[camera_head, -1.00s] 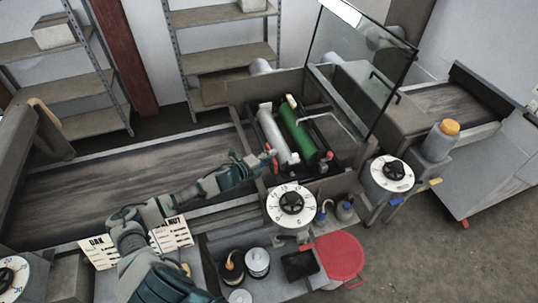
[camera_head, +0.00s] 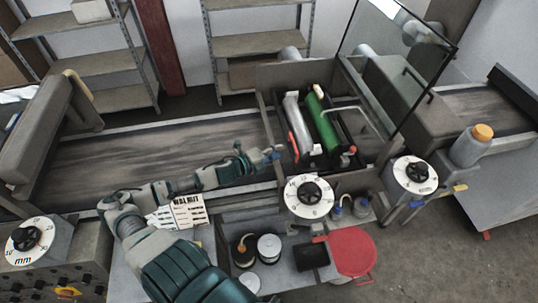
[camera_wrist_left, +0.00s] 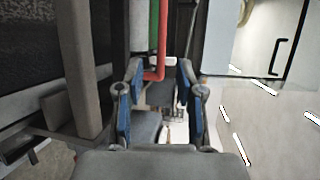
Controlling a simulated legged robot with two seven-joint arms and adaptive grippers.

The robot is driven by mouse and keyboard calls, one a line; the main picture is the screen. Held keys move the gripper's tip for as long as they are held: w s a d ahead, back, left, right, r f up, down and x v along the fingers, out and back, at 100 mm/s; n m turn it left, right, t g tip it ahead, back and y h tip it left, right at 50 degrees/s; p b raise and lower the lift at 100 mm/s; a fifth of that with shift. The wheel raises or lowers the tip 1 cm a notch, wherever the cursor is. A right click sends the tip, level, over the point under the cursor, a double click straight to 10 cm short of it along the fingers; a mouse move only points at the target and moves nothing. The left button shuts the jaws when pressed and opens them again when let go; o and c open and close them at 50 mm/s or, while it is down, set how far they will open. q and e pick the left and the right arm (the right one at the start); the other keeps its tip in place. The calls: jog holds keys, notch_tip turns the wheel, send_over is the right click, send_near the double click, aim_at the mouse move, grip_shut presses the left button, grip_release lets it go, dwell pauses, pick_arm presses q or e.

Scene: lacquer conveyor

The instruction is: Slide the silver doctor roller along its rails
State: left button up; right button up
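The silver doctor roller (camera_head: 298,121) lies beside the green roller (camera_head: 321,121) in the dark coating unit. A red lever (camera_head: 293,146) stands at its left, near end. My left gripper (camera_head: 273,154) is just left of that lever, apparently apart from it. In the left wrist view the left gripper (camera_wrist_left: 158,118) is open, with blue pads on both fingers. A red bent bar (camera_wrist_left: 155,74) shows ahead, near the gap between the fingertips, with a green strip above it. Nothing is visibly clamped. The rails are hard to make out. My right gripper is out of view.
A raised glass guard (camera_head: 405,70) stands right of the rollers. White dials (camera_head: 309,197) and (camera_head: 415,175) flank the front. The conveyor belt (camera_head: 140,150) runs left; sample cards (camera_head: 188,211) lie near my arm.

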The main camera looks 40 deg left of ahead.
pick_arm(q)
jog(key=shift+v, duration=1.7)
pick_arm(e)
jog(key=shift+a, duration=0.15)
pick_arm(q)
jog(key=shift+f, duration=0.1)
